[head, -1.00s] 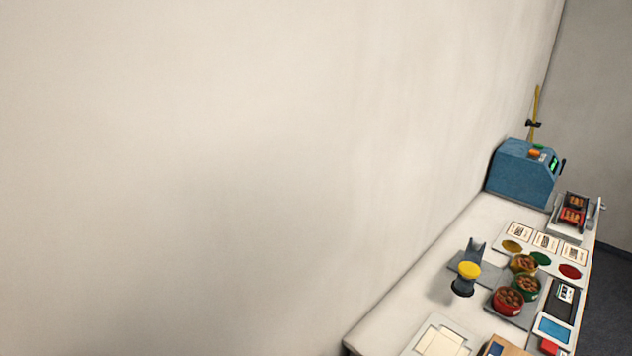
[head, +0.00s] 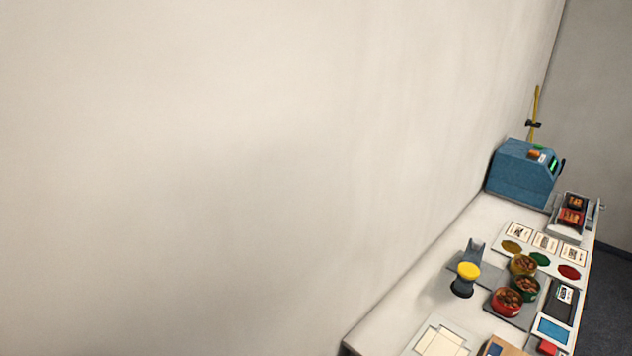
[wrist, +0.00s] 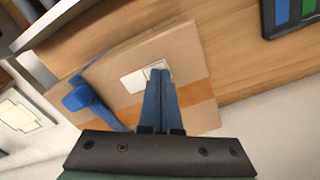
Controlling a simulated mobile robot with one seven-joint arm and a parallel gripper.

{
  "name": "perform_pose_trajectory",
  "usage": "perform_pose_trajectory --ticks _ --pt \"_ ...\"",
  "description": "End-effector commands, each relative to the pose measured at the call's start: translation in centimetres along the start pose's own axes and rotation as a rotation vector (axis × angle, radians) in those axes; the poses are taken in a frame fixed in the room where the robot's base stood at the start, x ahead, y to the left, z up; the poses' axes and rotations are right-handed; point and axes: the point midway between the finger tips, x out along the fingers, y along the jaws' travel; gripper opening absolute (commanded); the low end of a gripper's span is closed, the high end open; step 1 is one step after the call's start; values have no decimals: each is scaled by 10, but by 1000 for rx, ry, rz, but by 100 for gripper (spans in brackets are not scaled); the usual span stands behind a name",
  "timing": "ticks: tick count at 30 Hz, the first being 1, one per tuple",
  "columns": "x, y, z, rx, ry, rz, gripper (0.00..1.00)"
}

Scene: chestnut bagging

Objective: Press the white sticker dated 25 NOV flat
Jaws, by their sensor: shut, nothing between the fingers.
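In the wrist view a white sticker (wrist: 133,80) lies on the top of a brown cardboard box (wrist: 195,55), above an orange band (wrist: 196,92). Its print is too small to read, so I cannot confirm the date. My gripper (wrist: 158,73) is shut and empty, its blue fingers together. The fingertips are over the sticker's right part and hide some of it. I cannot tell whether they touch it. The head view does not show my gripper.
A blue object (wrist: 88,100) stands at the box's left side. A dark panel with blue and green stripes (wrist: 292,12) is at the upper right. In the head view, red (head: 507,302), green and yellow bowls, a yellow-topped stamp-like object (head: 468,271) and a blue machine (head: 522,175) stand along the bench.

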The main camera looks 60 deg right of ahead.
Motion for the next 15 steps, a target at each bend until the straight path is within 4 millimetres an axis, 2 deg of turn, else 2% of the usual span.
perform_pose_trajectory --ticks 1,15 --pt "-8 0 0 0 1 0 0" --pt "-40 0 -1 0 4 -1 0"
